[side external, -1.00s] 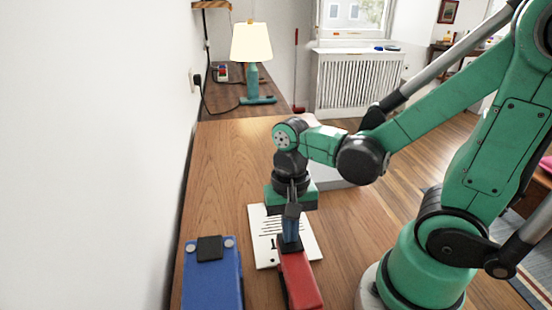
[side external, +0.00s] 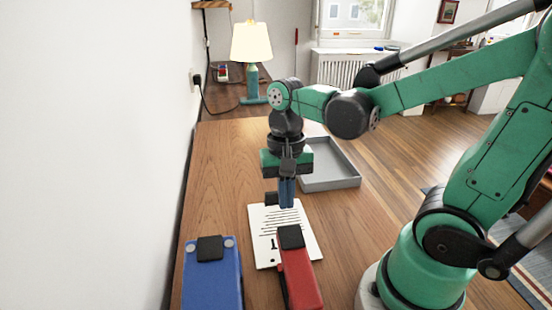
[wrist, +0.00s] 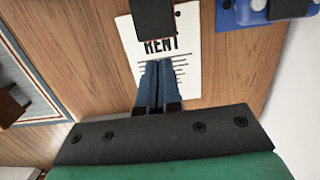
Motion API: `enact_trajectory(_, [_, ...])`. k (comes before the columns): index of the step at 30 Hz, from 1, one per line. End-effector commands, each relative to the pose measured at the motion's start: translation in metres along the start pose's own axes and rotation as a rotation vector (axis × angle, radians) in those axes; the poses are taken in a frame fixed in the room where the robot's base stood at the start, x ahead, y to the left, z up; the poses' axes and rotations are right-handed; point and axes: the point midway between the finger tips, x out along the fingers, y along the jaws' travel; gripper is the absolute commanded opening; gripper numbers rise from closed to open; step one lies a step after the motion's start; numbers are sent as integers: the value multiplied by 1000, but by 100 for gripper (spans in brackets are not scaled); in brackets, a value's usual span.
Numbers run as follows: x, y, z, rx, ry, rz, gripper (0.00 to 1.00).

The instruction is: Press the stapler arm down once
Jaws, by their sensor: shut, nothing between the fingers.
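A red stapler (side external: 300,280) with a black pad on its far end (side external: 290,237) lies at the front of the wooden table, its far end over a white printed paper (side external: 263,250). My gripper (side external: 287,205) points down above the paper, beyond the stapler's black end and apart from it. Its blue fingers are closed together with nothing between them. In the wrist view the shut fingers (wrist: 157,88) appear in front of the paper (wrist: 188,50), and the black stapler end (wrist: 153,18) shows at the top edge.
A blue device with a black pad (side external: 212,275) stands left of the stapler. A grey tray (side external: 332,183) lies behind and right of my gripper. A lamp (side external: 252,60) stands at the back. The table's left middle (side external: 225,170) is clear.

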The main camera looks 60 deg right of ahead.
Motion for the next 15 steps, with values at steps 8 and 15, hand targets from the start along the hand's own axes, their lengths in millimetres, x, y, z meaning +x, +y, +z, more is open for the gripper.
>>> enact_trajectory(8, [-21,0,0,1,0,0,0])
enact_trajectory(15, [-22,0,0,1,0,0,0])
